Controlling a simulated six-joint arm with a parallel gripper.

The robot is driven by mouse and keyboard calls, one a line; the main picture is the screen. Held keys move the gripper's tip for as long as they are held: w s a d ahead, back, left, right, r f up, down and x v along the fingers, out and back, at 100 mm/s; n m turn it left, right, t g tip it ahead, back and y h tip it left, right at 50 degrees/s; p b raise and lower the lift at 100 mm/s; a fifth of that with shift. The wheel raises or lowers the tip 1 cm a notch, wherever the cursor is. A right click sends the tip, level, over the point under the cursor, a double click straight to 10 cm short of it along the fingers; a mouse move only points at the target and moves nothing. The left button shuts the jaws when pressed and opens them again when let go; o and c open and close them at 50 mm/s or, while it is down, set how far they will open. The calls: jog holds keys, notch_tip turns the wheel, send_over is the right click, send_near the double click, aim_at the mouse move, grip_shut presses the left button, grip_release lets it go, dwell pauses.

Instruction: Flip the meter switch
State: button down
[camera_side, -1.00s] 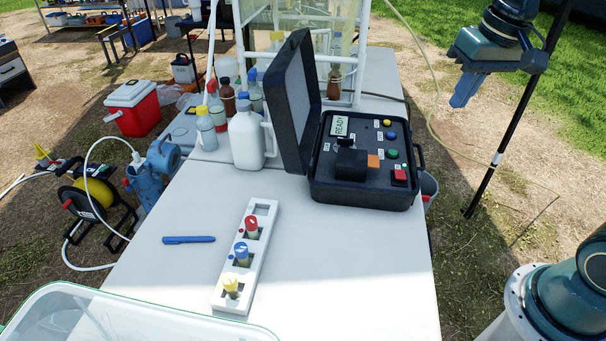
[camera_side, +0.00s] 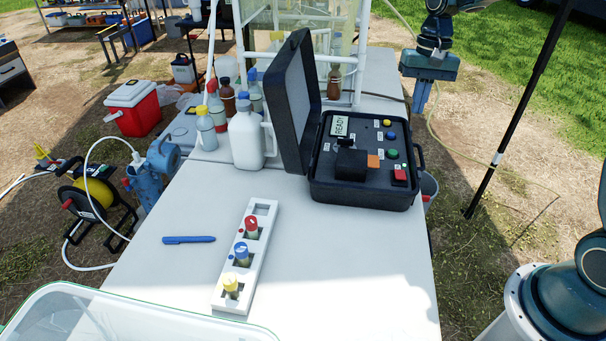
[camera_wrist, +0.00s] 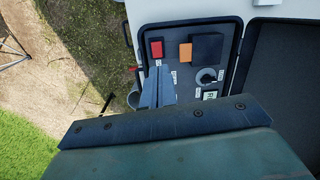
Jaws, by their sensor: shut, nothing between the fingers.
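The meter (camera_side: 362,196) is an open black case on the white table, its lid standing up on the left. Its panel has a small screen (camera_side: 340,126) reading READY, a red rocker switch (camera_side: 399,177), green, blue and yellow buttons, and a black block with an orange part. The red switch also shows in the wrist view (camera_wrist: 156,49), beyond my fingertips. My gripper (camera_side: 420,108) is in the air to the right of and behind the meter, pointing down, with its fingers together and empty. In the wrist view the fingers (camera_wrist: 158,72) cover part of the panel.
A white rack (camera_side: 219,296) with red, blue and yellow capped vials and a blue pen (camera_side: 188,240) lie on the table. A white jug (camera_side: 246,140) and bottles stand left of the lid. A black pole (camera_side: 503,135) rises right of the table.

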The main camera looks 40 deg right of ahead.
jog(key=m+g, duration=0.1)
send_over(400, 176)
jog(key=w+d, duration=0.3)
notch_tip(400, 176, down, 6)
jog(key=shift+s+a+y, duration=0.2)
jog(key=shift+y, duration=0.1)
jog(key=shift+f, duration=0.15)
jog(key=f, duration=0.4)
jog(key=s+a+f, duration=0.1)
jog(key=f, duration=0.4)
jog(key=s+a+f, duration=0.1)
jog(key=f, duration=0.3)
jog(key=shift+f, duration=0.25)
